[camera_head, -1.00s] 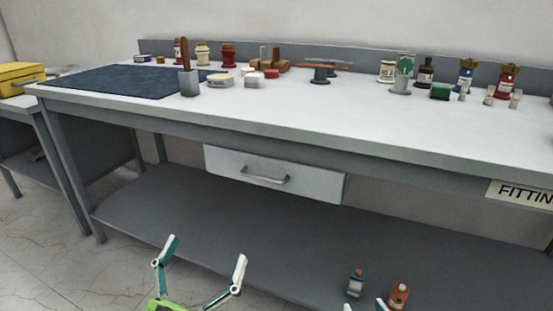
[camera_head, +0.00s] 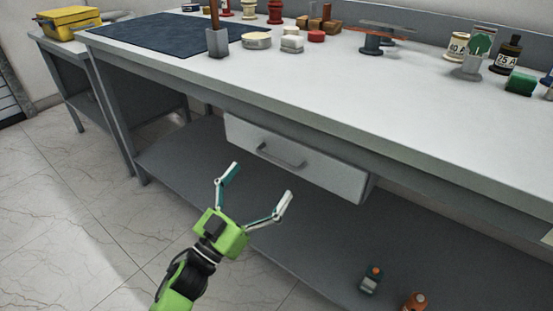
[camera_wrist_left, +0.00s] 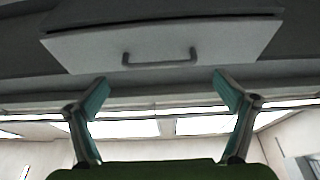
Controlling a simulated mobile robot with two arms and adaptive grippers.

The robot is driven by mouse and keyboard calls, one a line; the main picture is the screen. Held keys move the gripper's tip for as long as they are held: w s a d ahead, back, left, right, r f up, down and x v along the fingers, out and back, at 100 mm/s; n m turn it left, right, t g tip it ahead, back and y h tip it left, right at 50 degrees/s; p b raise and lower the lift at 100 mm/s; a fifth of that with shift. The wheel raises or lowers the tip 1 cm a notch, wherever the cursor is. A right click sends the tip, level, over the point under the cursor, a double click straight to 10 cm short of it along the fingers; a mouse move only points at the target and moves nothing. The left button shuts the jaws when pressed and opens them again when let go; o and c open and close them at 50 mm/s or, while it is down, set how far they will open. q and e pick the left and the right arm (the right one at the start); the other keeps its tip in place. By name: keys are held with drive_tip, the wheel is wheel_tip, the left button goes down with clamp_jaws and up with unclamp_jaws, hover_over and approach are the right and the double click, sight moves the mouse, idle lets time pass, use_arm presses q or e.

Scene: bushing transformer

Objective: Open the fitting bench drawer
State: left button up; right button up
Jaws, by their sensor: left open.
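The bench drawer (camera_head: 296,158) is a light grey front under the white fitting bench top (camera_head: 330,95), and it looks shut. Its dark bar handle (camera_head: 281,156) sits at the middle of the front. My left gripper (camera_head: 257,188) is open and empty, in front of and below the drawer, apart from the handle. In the left wrist view the drawer front (camera_wrist_left: 200,42) and handle (camera_wrist_left: 160,58) lie ahead, between and beyond the two spread fingertips (camera_wrist_left: 160,90). My right gripper does not show.
A lower shelf (camera_head: 300,235) under the bench holds a small dark bottle (camera_head: 371,279) and an orange one (camera_head: 414,302). Spools, jars and a dark mat (camera_head: 170,35) lie on the bench top. A yellow toolbox (camera_head: 70,22) stands on a side table. The floor at left is clear.

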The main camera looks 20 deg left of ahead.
sight(276, 160)
use_arm(q)
drive_tip(key=x, duration=0.6)
drive_tip(key=shift+w+d+r, duration=0.1)
drive_tip(key=shift+w+r, duration=0.05)
drive_tip(key=shift+w, duration=0.05)
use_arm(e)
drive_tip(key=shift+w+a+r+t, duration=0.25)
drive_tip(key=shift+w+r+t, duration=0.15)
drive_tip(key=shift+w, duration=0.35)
